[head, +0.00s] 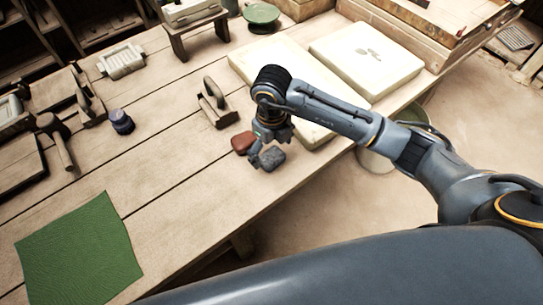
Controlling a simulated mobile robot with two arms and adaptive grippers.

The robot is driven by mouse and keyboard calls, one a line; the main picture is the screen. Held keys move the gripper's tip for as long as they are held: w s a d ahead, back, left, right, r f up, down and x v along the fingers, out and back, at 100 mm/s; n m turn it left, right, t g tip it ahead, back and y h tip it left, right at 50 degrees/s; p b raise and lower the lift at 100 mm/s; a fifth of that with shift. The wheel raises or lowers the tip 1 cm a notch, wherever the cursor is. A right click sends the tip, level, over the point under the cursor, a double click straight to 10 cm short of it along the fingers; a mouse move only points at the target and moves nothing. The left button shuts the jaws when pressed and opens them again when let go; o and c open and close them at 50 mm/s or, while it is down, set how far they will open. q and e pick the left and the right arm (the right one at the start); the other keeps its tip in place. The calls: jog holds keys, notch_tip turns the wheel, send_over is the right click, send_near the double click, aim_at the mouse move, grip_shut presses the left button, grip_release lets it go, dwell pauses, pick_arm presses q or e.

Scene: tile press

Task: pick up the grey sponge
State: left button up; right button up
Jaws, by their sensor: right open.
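The grey sponge (272,159) lies on the wooden table near its front edge. My right gripper (258,153) points down at the sponge's left side, with its fingers very close to it. The gripper is open; I cannot tell whether a finger touches the sponge. A reddish-brown block (242,142) lies just left of the gripper, partly hidden by it. My left gripper is not in view.
A wooden-handled trowel-like tool (214,102) stands behind the gripper. Pale slabs (367,58) lie at the back right. A green mat (79,254) lies front left, and a dark jar (121,121) stands at left. The tabletop between mat and sponge is clear.

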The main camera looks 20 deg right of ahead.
jog(key=shift+f, duration=1.35)
jog(key=c, duration=1)
jog(key=shift+r, duration=0.15)
jog(key=shift+r, duration=0.25)
notch_tip(320, 180, up, 2)
jog(key=shift+w+r+b, duration=0.1)
jog(key=shift+r+b, duration=0.05)
jog(key=shift+b, duration=0.2)
jog(key=s+a+r, duration=0.1)
jog(key=s+r, duration=0.2)
jog(key=s, duration=0.1)
jog(key=s+a+r, duration=0.1)
jog(key=s+r, duration=0.2)
jog(key=s, duration=0.2)
jog(key=s+a+r, duration=0.1)
jog(key=s+r, duration=0.3)
jog(key=shift+s+a+p, duration=0.3)
jog(key=shift+s+a, duration=0.05)
